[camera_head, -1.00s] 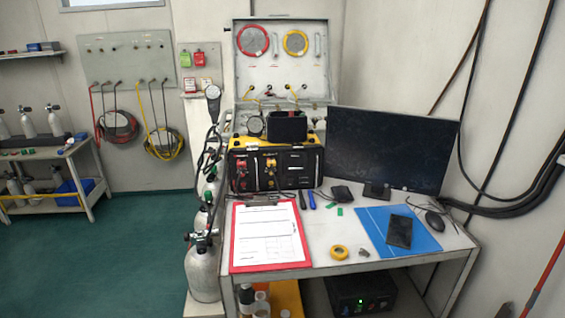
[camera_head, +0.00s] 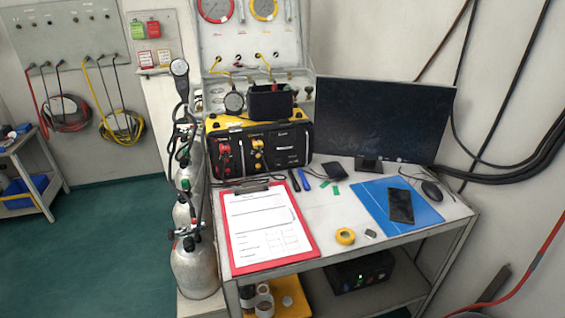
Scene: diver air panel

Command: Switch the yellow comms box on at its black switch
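The yellow comms box (camera_head: 257,146) stands at the back left of the white table, against the open air panel case. It has a yellow top and a black front with red and yellow connectors on the left half and pale labels on the right. Its black switch is too small to make out. A black open-topped holder (camera_head: 271,102) and a round gauge (camera_head: 234,102) show at its top, partly in front of the panel. Neither of my grippers is in view.
A red clipboard (camera_head: 308,240) lies in front of the box. A monitor (camera_head: 380,120), a blue mat (camera_head: 428,218) with a phone (camera_head: 400,206), and yellow tape (camera_head: 345,236) are to the right. Gas cylinders (camera_head: 196,268) with hoses stand at the table's left edge.

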